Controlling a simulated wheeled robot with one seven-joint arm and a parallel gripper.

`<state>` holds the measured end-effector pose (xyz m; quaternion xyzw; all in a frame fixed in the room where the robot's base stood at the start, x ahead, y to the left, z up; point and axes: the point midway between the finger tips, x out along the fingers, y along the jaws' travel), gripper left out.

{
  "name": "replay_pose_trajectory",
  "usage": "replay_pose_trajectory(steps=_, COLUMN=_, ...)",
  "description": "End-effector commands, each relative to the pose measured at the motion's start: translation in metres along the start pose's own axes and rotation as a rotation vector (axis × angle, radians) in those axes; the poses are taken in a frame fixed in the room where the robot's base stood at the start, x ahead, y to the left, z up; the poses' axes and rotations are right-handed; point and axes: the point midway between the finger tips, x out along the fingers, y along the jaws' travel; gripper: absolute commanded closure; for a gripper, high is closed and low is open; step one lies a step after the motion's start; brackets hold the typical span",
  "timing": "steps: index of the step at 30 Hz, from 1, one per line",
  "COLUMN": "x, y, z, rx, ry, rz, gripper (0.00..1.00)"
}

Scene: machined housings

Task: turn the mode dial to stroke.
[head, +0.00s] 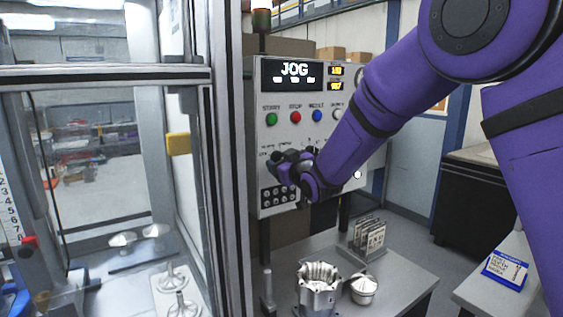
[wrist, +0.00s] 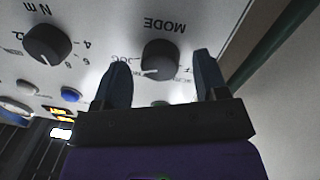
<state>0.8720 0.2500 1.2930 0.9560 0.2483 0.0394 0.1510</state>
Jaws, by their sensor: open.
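The mode dial (wrist: 160,58) is a dark round knob under an upside-down "MODE" label in the wrist view. Its white mark faces the side where a partly hidden label seems to read JOG. My gripper (wrist: 160,62) is open, one finger on each side of the dial, with gaps visible in the picture. I cannot tell whether the fingertips reach past the dial's face. In the head view my gripper (head: 280,163) is in front of the control panel (head: 258,95) and hides the dial. The panel's screen (head: 292,73) reads "JOG". No stroke label is readable.
A second dark knob (wrist: 47,43) marked "N m" is beside the dial in the wrist view. Green (head: 272,119), red (head: 295,117) and blue (head: 317,115) buttons sit above my gripper. A machined housing (head: 318,290) stands on the table below. A glazed enclosure is at left.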

Motion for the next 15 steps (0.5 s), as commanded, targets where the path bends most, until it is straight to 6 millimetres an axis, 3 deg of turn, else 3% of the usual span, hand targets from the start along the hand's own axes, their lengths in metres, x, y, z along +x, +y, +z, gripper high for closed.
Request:
replay_pose_trajectory(steps=13, x=0.0101, y=-0.0001, z=0.0000, rx=0.001, ry=-0.001, rz=0.000, gripper=0.33)
replay_pose_trajectory(steps=15, x=0.0100, y=0.0000, z=0.0000, rx=0.001, ry=-0.001, rz=0.000, gripper=0.50)
